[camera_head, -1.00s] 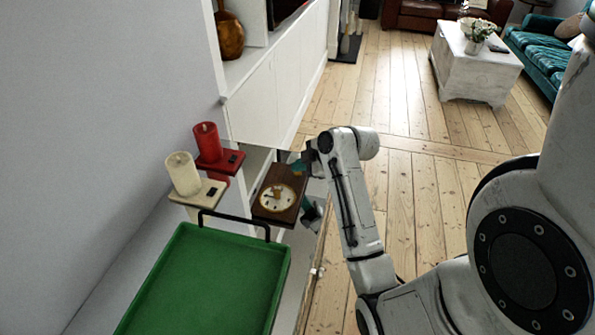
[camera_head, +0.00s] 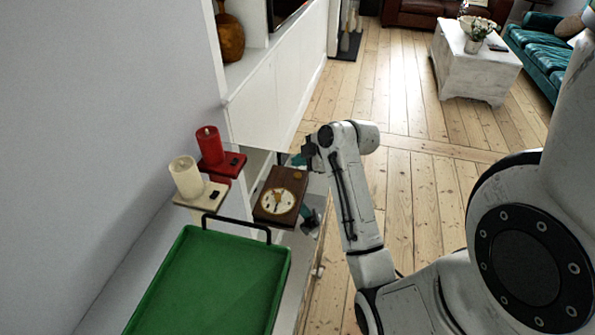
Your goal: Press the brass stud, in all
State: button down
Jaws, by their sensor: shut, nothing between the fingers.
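A dark brown wooden box (camera_head: 267,210) with a round cream dial (camera_head: 276,202) in a brass-coloured ring stands beyond the green tray. A dark pointer shows on the dial. My gripper (camera_head: 298,160), with a teal tip, is shut and empty just above the box's far right corner. My wrist partly hides it, and I cannot tell whether it touches the box.
A cream candle (camera_head: 186,177) and a red candle (camera_head: 209,145) stand on small switch-bearing stands left of the box. A green tray (camera_head: 215,275) with a black handle lies in front. A white cabinet (camera_head: 265,105) stands behind. Open floorboards (camera_head: 420,215) lie to the right.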

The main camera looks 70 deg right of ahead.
aim_at(300, 177)
jog(key=shift+r+p, duration=1.05)
jog(key=shift+r, duration=0.5)
jog(key=shift+f, duration=0.1)
